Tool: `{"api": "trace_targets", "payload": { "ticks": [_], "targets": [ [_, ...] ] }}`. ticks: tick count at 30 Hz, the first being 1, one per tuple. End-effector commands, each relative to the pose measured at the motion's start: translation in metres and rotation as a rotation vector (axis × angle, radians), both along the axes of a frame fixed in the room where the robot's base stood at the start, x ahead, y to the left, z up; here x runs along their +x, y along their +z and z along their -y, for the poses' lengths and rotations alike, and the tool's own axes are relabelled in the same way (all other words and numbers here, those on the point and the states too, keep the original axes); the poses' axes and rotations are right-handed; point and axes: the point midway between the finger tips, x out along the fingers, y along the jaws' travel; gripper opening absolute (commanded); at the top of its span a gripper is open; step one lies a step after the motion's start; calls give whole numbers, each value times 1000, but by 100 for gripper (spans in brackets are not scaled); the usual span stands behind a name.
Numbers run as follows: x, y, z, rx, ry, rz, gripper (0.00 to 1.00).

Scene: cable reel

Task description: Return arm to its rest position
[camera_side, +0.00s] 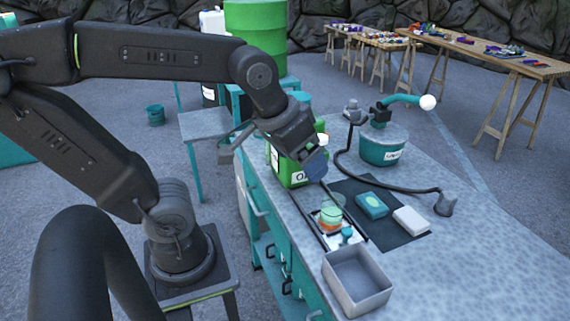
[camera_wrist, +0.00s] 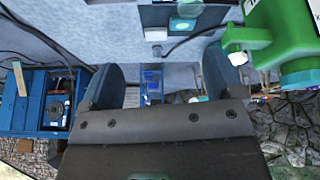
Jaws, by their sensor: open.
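My gripper (camera_side: 318,165) hangs above the near left part of the grey workbench, in front of a green canister (camera_side: 287,172). In the wrist view its two fingers (camera_wrist: 160,80) are spread wide apart with nothing held between them. My arm is bent and reaches over from the left. A round teal container (camera_side: 383,150) with a white label stands on the bench to the right of my gripper, apart from it. A black cable (camera_side: 385,182) curves from beside the container to a small grey piece (camera_side: 446,204).
A dark mat (camera_side: 394,238) carries a teal box (camera_side: 371,205) and a white block (camera_side: 411,220). A clear cup (camera_side: 331,213) stands beside it. An empty grey bin (camera_side: 342,297) sits at the bench's near edge. The green canister is close behind my gripper. The bench's right side is clear.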

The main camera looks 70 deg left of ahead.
Motion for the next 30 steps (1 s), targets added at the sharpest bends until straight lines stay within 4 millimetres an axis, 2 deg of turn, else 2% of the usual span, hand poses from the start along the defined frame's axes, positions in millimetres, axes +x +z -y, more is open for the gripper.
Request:
{"api": "trace_targets", "payload": {
  "ticks": [1, 3, 6, 30],
  "targets": [
    [-11, -2, 2, 20, -48, 22, 87],
    [-20, -6, 3, 45, -102, 39, 87],
    [-27, -9, 4, 64, -145, 52, 87],
    [-28, -9, 4, 69, -154, 52, 87]
  ]
}}
